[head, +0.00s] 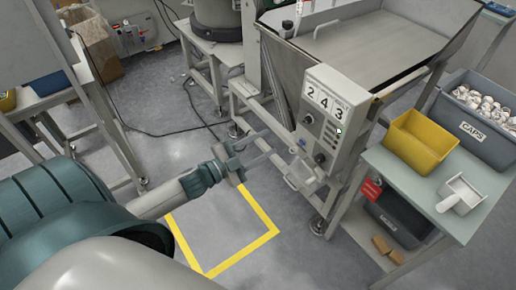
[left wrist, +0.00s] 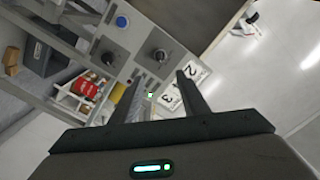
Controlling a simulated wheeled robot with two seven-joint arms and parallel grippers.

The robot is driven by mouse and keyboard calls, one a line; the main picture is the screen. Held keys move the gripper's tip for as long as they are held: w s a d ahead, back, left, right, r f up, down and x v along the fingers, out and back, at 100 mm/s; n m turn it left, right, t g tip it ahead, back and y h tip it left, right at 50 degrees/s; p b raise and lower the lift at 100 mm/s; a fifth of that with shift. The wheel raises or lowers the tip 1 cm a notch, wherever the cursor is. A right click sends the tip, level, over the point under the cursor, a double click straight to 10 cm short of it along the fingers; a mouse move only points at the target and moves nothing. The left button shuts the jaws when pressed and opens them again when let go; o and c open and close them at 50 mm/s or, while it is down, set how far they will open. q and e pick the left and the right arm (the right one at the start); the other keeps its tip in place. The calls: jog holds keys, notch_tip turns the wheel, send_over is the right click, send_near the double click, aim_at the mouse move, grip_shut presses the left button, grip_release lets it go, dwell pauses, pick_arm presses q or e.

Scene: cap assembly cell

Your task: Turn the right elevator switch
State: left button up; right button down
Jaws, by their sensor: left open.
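The grey control panel (head: 325,128) is on the side of the hopper machine, under number cards reading 2 4 3. One black knob (head: 308,118) is below the cards at the left, and another black knob (head: 319,157) is lower down. The left wrist view also shows the upper knob (left wrist: 158,55) and the lower knob (left wrist: 108,58). I cannot read labels that tell which is the right elevator switch. My left gripper (head: 270,143) is open and empty, with its fingers pointing at the panel, apart from it. Its fingertips also show in the left wrist view (left wrist: 160,78).
A side table holds a yellow bin (head: 421,141), a grey caps bin (head: 474,118) and a scoop (head: 461,194). A red tag (head: 370,190) hangs near the table's edge. A blue button (left wrist: 122,21) sits beside the knobs. A yellow floor outline (head: 240,257) surrounds clear floor.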

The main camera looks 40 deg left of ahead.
pick_arm(q)
jog(key=shift+v, duration=0.9)
jog(key=s+d+f+n+g+y, duration=0.1)
jog(key=s+f+n+g, duration=0.15)
jog(key=f, duration=0.75)
jog(key=s+d+f+n+g+y, duration=0.1)
jog(key=s+f+n+y, duration=0.15)
jog(key=f, duration=0.65)
jog(key=s+d+f+n+g+y, duration=0.1)
jog(key=s+f+n, duration=0.15)
jog(key=f, duration=0.75)
jog(key=s+d+f+n+g, duration=0.3)
jog(key=s+d+f+g, duration=0.1)
jog(key=s+d+f, duration=1)
notch_tip(320, 180, down, 4)
jog(key=shift+s+r+g, duration=0.1)
jog(key=shift+s+g, duration=0.25)
jog(key=shift+s, duration=0.4)
